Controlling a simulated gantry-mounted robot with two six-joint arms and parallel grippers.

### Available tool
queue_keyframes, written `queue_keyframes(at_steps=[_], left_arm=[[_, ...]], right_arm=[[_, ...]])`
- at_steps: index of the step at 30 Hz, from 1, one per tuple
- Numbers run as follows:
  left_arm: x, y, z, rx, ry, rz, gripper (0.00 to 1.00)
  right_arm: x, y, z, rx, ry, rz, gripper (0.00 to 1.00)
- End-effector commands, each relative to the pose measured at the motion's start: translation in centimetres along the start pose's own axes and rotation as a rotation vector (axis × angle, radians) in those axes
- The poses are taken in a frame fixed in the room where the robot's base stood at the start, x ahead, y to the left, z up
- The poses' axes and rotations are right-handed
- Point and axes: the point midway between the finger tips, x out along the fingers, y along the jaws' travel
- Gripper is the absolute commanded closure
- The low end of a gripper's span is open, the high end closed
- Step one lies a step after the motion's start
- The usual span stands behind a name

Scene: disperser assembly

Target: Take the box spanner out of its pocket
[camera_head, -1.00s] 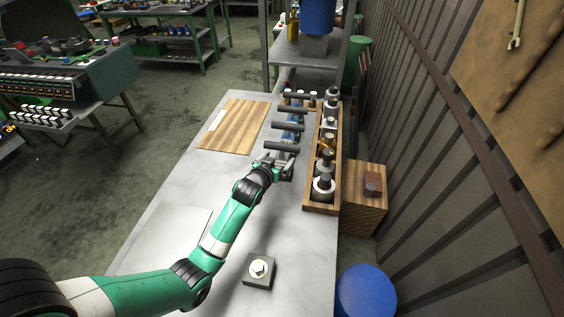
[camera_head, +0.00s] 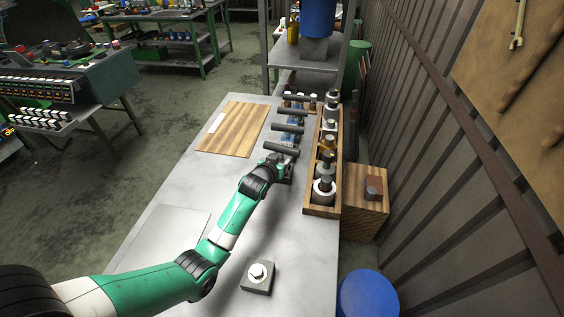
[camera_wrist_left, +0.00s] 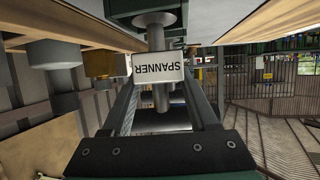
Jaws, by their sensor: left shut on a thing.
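My left gripper (camera_head: 277,166) is at the near end of the row of dark handles, left of the wooden rack. In the left wrist view its two fingers (camera_wrist_left: 160,112) are closed around a metal shaft, which I take to be the box spanner (camera_wrist_left: 161,97). A white label reading "SPANNER", upside down in this view, sits by the shaft. The nearest dark bar handle (camera_head: 281,149) lies just beyond the gripper in the head view. The pocket is hidden, so I cannot tell whether the spanner is still seated in it. My right gripper is not in view.
The wooden rack (camera_head: 310,205) with several metal cylinders stands close on the right. More dark handles (camera_head: 288,128) are behind. A wooden board (camera_head: 232,130) lies to the left. A small block with a light round top (camera_head: 257,275) sits in front. The grey tabletop (camera_head: 185,200) is mostly clear.

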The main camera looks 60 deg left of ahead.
Motion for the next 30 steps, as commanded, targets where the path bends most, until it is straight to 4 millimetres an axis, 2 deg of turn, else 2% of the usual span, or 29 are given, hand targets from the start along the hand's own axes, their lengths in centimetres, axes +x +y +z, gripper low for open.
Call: queue_keyframes(at_steps=[15,20,23,26,30], left_arm=[[-0.1,0.0,-0.3,0.000,0.002,0.000,1.00],[-0.6,0.0,-1.6,-0.001,0.004,-0.001,1.00],[-1.2,0.0,-3.1,0.000,0.006,-0.001,1.00],[-2.7,0.0,-4.2,0.000,0.006,0.000,1.00],[-6.4,0.0,-6.3,-0.001,0.007,0.001,1.00]], right_arm=[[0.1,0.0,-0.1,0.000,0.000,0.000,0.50],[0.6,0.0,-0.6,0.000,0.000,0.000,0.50],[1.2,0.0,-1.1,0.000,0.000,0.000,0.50],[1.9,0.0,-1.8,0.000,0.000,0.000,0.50],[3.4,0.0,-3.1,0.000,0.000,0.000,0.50]])
